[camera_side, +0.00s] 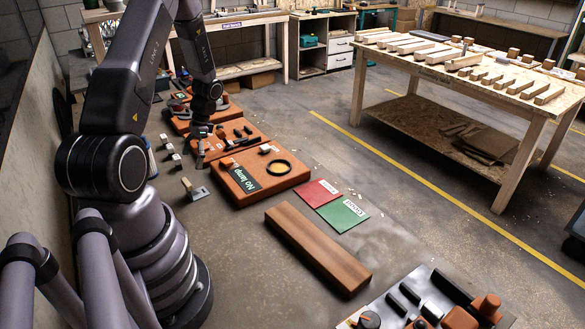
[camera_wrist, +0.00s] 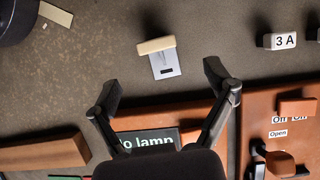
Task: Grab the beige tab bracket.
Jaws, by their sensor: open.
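The beige tab bracket (camera_wrist: 155,45) shows in the wrist view as a beige bar on a light grey plate with a dark slot. It lies on the grey-brown surface, just beyond the space between my fingertips. In the side view the bracket (camera_side: 187,185) sits in front of the orange "No lamp" panel, its tab standing up from the plate. My gripper (camera_wrist: 162,82) is open and empty, its two fingers spread on either side below the bracket in the wrist view. In the side view my gripper (camera_side: 199,158) is behind the bracket, near the orange panels.
The orange "No lamp" panel (camera_side: 230,187) with a yellow ring lies beside the bracket. Small white labelled blocks (camera_wrist: 280,41) stand to the right in the wrist view. A brown wooden block (camera_side: 315,246) and red and green cards (camera_side: 342,214) lie farther forward. Bare surface surrounds the bracket.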

